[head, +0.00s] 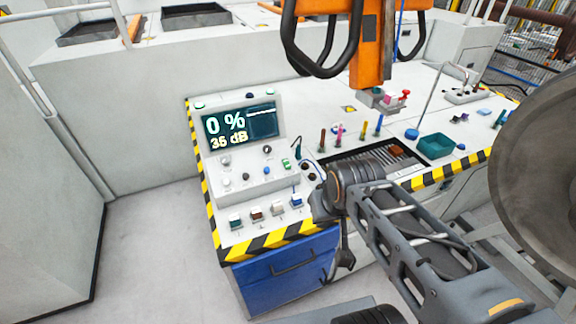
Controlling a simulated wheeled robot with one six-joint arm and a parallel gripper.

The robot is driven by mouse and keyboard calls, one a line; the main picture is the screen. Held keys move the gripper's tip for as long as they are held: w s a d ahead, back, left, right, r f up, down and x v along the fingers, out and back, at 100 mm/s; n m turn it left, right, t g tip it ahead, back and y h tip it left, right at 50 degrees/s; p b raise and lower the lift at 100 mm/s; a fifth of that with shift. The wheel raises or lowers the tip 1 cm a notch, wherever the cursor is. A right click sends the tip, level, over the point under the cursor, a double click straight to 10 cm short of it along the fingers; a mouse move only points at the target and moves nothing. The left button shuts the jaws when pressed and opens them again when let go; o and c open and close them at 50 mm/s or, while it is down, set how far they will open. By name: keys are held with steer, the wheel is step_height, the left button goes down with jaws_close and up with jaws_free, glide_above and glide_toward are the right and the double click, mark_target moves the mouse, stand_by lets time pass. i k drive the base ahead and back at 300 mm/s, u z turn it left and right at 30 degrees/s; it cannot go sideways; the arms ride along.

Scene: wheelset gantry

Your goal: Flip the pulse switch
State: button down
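A white control console (262,190) stands left of my arm, with a dark screen (240,124) reading "0 %" and "35 dB". Below the screen are several small knobs and switches, including a green-and-white switch (286,165). A front row holds several small block-like switches, with a teal one (236,222) at the left and a blue one (296,201) at the right. No label is legible, so I cannot tell which is the pulse switch. My arm reaches in from the lower right and ends beside the console's right side. My gripper's fingers cannot be made out against the dark wrist parts.
Yellow-black striped edging (270,241) borders the table above a blue drawer (285,278). An orange hoist (368,45) with black cables hangs over the back. A teal bin (437,146) and coloured tools stand right. A large grey wheel (540,160) blocks the far right. Floor at left is clear.

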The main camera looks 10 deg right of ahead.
mark_target(287, 166)
steer(key=u, duration=1.55)
steer(key=k, duration=0.6)
steer(key=z, duration=0.7)
steer(key=i, duration=1)
